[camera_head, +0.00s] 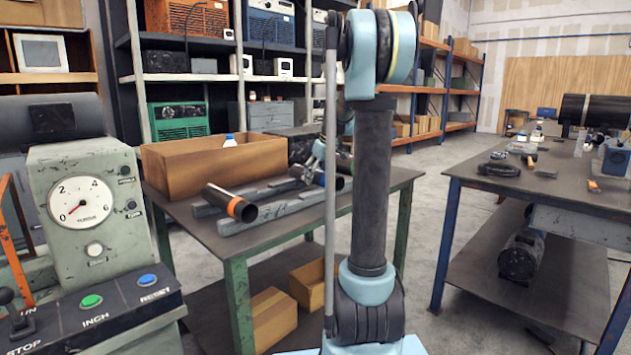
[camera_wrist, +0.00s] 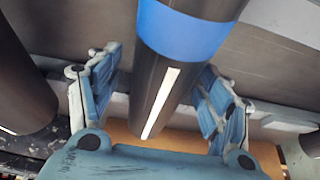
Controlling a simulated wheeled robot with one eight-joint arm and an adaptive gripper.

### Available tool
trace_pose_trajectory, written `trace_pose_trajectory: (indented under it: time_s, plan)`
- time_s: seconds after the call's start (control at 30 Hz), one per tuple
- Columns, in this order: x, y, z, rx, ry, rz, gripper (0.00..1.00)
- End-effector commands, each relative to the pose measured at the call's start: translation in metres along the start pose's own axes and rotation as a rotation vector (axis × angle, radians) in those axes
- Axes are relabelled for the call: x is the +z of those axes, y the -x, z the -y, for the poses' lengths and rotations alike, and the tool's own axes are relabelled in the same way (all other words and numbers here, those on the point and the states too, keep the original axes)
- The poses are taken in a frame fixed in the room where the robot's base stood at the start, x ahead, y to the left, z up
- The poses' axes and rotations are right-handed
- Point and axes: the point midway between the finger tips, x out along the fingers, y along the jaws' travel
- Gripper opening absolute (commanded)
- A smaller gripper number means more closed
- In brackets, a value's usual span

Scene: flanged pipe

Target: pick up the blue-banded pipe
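In the wrist view the blue-banded pipe (camera_wrist: 165,75) is a dark tube with a bright blue band and a pale stripe along it. It runs between the two fingers of my gripper (camera_wrist: 160,105). The fingers are spread, one on each side of the pipe. A small gap shows at the left finger; I cannot tell whether the right finger touches. In the head view my gripper (camera_head: 316,165) is over the green-legged table, partly hidden behind my arm. The blue band is hidden there.
An orange-banded pipe (camera_head: 230,203) lies on grey rails (camera_head: 275,208) on the table. Another dark pipe (camera_wrist: 22,90) shows at the left of the wrist view. A gauge machine (camera_head: 85,205) stands at the left.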

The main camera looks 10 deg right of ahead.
Motion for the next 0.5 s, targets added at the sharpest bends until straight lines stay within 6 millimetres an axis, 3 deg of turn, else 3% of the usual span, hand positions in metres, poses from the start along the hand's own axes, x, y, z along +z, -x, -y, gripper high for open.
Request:
trace_pose_trajectory:
  time_s: [0.03, 0.3, 0.5]
  plan:
    - [0.0000, 0.0001, 0.0000, 0.000, 0.000, 0.000, 0.57]
    - [-0.0002, 0.0006, 0.0000, 0.000, 0.000, 0.000, 0.00]
    - [-0.0004, 0.0008, -0.0001, 0.000, 0.000, 0.000, 0.00]
